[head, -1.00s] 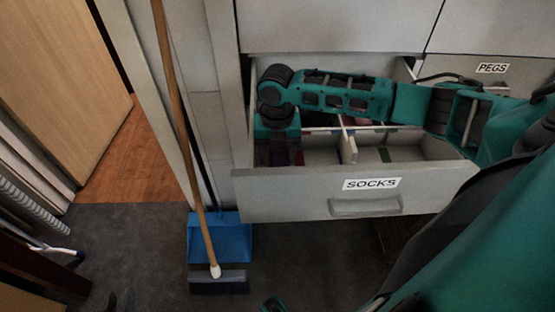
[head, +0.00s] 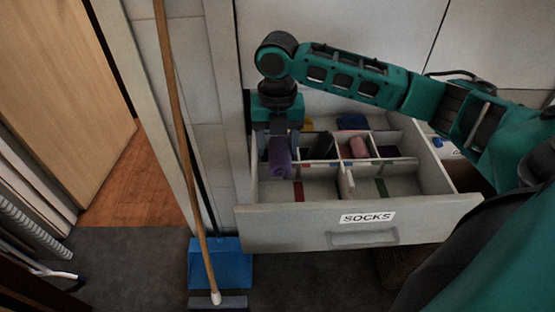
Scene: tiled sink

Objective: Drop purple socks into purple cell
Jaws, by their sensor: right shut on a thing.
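A rolled purple sock bundle (head: 281,159) hangs from my right gripper (head: 279,138), which is shut on it. The gripper points down above the left side of the open drawer (head: 290,230) labelled SOCKS. The drawer is split into cells by light dividers. A blue-purple marker (head: 388,151) shows in a cell at the right. I cannot tell for sure which cell is the purple one. My left gripper is not in view.
Other cells hold a blue bundle (head: 352,121), a pink bundle (head: 358,147), a dark bundle (head: 320,145) and something yellow (head: 307,124). A broom (head: 183,130) and a blue dustpan (head: 220,262) stand left of the drawer. Cabinet fronts rise behind it.

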